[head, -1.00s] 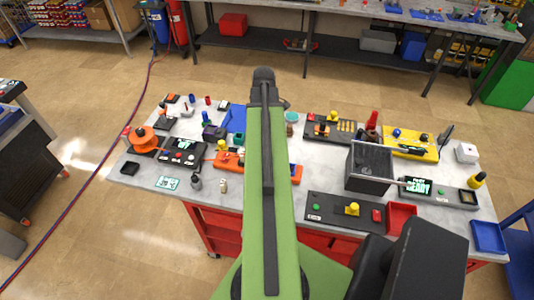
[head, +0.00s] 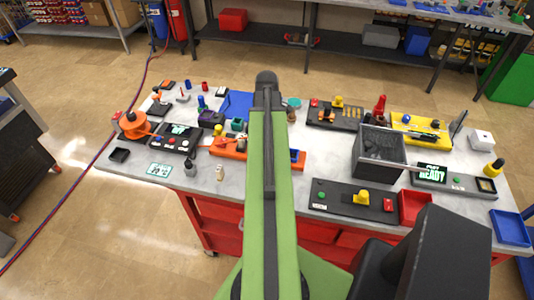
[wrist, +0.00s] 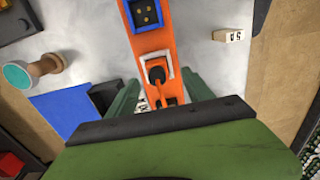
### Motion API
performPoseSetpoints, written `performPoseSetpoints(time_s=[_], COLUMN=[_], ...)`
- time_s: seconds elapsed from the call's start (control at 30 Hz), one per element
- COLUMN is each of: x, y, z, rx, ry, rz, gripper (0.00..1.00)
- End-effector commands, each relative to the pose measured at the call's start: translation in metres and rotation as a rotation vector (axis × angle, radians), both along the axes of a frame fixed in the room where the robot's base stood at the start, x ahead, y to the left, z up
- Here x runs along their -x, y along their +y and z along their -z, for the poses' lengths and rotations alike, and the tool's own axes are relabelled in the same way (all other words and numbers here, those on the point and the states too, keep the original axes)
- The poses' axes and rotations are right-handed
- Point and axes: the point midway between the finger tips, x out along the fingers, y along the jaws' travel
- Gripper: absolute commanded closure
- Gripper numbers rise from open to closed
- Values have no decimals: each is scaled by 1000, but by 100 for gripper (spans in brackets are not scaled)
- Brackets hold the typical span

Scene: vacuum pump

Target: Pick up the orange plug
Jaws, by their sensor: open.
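In the wrist view, an orange board (wrist: 151,42) runs down the middle, with a blue-framed dark socket (wrist: 145,14) near the top. Below it is a white-framed square (wrist: 168,62) with a dark round piece (wrist: 157,74) in it. Orange and black parts, which may belong to the orange plug, show just below; I cannot tell their full shape. My gripper (wrist: 163,84) is open, its green fingers on either side of this spot with nothing held. In the head view, my arm covers part of the orange board (head: 228,150).
A grey bin (head: 379,171) and a dark panel with a yellow knob (head: 362,197) stand right of my arm. An orange reel (head: 133,125) is at the left. In the wrist view, a small white tag block (wrist: 229,35) and a teal-topped knob (wrist: 18,76) flank the board.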

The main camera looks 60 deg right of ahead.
Motion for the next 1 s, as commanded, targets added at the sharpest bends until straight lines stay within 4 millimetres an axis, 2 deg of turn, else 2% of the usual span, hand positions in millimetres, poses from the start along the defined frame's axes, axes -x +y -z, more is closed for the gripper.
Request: performPoseSetpoints(time_s=[0.17, 0.43, 0.7, 1.0], x=[-1, -3, -3, -3], y=[-1, -5, -5, -5], z=[7, 51, 50, 50], rx=[0, 0, 0, 0], ry=[0, 0, 0, 0], rz=[1, 1, 1, 2], gripper=[40, 40, 40, 79])
